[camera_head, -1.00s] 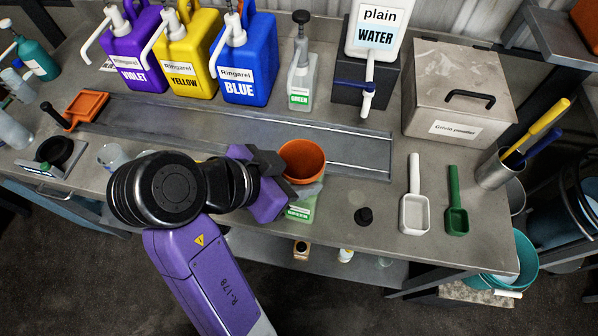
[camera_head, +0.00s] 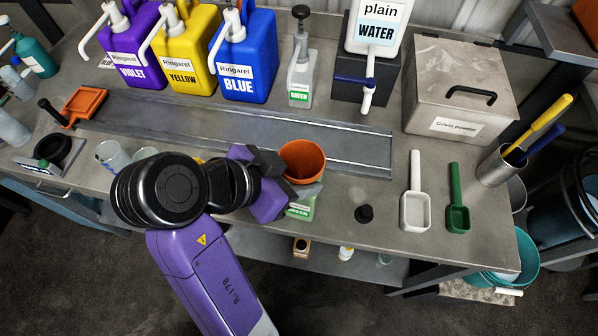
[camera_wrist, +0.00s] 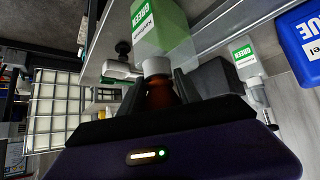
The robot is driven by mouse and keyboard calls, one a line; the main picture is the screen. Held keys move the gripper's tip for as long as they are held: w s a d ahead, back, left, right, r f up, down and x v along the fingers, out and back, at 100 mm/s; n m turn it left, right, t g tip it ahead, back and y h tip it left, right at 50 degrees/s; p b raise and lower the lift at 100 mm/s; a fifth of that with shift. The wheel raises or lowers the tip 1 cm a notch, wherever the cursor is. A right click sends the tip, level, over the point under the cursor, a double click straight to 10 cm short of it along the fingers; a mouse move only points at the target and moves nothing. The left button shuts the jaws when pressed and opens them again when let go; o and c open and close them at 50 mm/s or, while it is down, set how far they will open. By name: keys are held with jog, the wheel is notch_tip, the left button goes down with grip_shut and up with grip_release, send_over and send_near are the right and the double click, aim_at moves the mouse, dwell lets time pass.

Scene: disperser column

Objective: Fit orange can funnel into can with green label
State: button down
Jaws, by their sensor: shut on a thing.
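The orange can funnel (camera_head: 303,160) is held by my gripper (camera_head: 281,180), which is shut on it from the left, with the wide mouth facing up. The can with the green label (camera_head: 301,207) stands on the bench directly below, partly hidden by the gripper. In the wrist view the can (camera_wrist: 162,28) appears upside down, with its pale neck (camera_wrist: 156,66) pointing toward the gripper. The funnel's dark orange spout (camera_wrist: 161,95) lines up closely with that neck. I cannot tell whether the spout is inside the opening.
A black cap (camera_head: 364,213), a white scoop (camera_head: 415,208) and a green scoop (camera_head: 457,205) lie to the right. A metal tray (camera_head: 345,150) runs behind the can. Another green-labelled bottle (camera_head: 299,80) stands at the back, beside the blue canister (camera_head: 249,60).

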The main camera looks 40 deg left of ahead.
jog(key=shift+f, duration=0.35)
dwell(0.4)
jog(key=c, duration=0.8)
grip_release()
jog(key=shift+s+f, duration=0.1)
jog(key=shift+o, duration=0.2)
jog(key=shift+p+v, duration=1.6)
jog(key=shift+v, duration=2.45)
